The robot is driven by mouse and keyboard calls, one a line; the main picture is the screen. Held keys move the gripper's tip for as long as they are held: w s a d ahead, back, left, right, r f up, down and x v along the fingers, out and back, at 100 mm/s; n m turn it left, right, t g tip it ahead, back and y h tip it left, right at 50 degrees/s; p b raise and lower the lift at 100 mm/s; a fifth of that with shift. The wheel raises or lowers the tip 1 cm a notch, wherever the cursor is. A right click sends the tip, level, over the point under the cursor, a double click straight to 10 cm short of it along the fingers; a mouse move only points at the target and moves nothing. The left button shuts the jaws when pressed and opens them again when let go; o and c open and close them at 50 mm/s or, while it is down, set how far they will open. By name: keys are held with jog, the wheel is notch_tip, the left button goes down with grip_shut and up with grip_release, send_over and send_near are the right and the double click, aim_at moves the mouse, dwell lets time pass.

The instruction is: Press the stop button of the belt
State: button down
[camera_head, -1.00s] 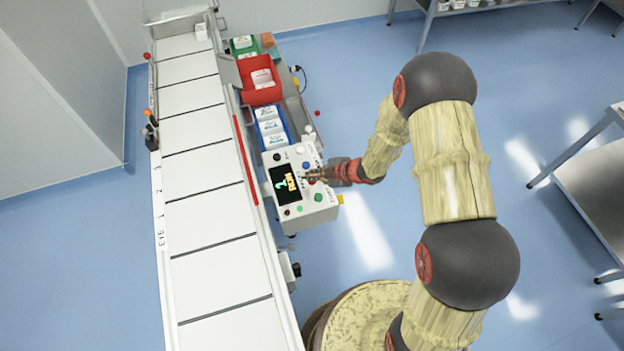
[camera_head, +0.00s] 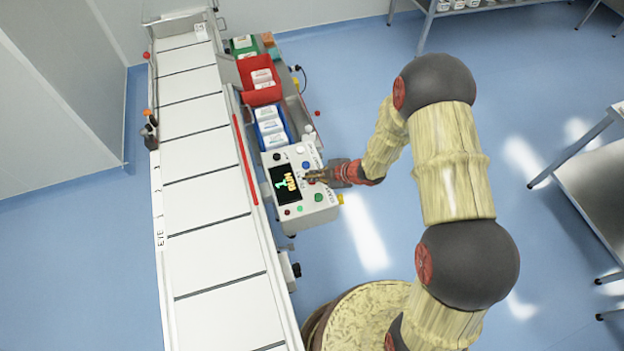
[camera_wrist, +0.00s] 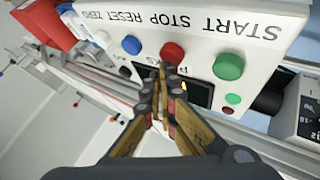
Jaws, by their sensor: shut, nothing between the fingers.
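The control box (camera_head: 303,205) stands beside the belt (camera_head: 210,220), and its display (camera_head: 285,184) appears to read "1 RUN". In the wrist view, the red button (camera_wrist: 172,52) is by the word STOP, between the green button (camera_wrist: 228,66) by START and the blue button (camera_wrist: 131,45) by RESET. My gripper (camera_wrist: 164,70) is shut and empty. Its fingertips are at the near edge of the red button in the picture; I cannot tell whether they touch it. In the head view my gripper (camera_head: 306,178) reaches over the box from the right and hides most of the red button.
A white button (camera_wrist: 101,38) is by ZERO. A small green button (camera_wrist: 233,99) and a small red one sit lower on the panel. Red bin (camera_head: 259,80) and blue bin (camera_head: 271,128) stand behind the box. Open blue floor (camera_head: 360,230) lies to the right.

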jog(key=shift+f+b, duration=0.5)
jog(key=shift+f, duration=0.15)
dwell(0.6)
jog(key=shift+r, duration=0.1)
jog(key=shift+r+p, duration=0.85)
jog(key=shift+r, duration=0.15)
notch_tip(320, 180, up, 5)
jog(key=p, duration=0.4)
dwell(0.9)
